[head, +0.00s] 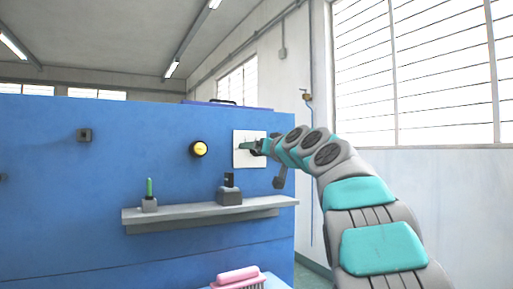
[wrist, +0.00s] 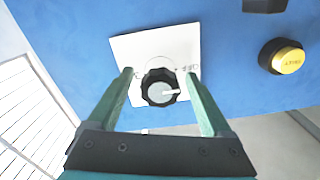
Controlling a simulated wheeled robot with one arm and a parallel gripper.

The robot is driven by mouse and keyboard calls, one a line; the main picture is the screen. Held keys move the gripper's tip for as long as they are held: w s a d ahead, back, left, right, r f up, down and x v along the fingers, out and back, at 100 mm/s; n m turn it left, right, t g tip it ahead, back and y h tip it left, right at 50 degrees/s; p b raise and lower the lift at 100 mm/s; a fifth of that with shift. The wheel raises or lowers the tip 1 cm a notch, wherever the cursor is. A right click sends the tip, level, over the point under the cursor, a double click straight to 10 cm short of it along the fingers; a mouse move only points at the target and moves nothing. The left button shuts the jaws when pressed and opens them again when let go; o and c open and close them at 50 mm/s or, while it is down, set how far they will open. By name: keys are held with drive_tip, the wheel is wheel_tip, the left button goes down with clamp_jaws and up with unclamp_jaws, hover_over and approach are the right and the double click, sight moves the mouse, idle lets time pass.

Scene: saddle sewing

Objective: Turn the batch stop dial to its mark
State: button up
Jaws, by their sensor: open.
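The batch stop dial (wrist: 158,88) is a black scalloped knob with a grey face and a white pointer line. In the wrist view it sits on a white plate with printed marks (wrist: 119,49), and its pointer is toward the right of the picture. My gripper (wrist: 162,74) is open, with one green finger on each side of the dial and a visible gap to it. In the head view my gripper (head: 247,147) is in front of the white plate (head: 240,157), and the dial is hidden or too small to make out.
A yellow button (wrist: 288,60) is on the blue panel (head: 75,220) near the plate. A grey shelf (head: 180,213) below carries a green-tipped item (head: 149,188) and a dark block (head: 229,195). A pink-handled brush (head: 238,274) lies lower down. Windows are at the right.

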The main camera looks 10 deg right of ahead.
clamp_jaws()
idle(0.8)
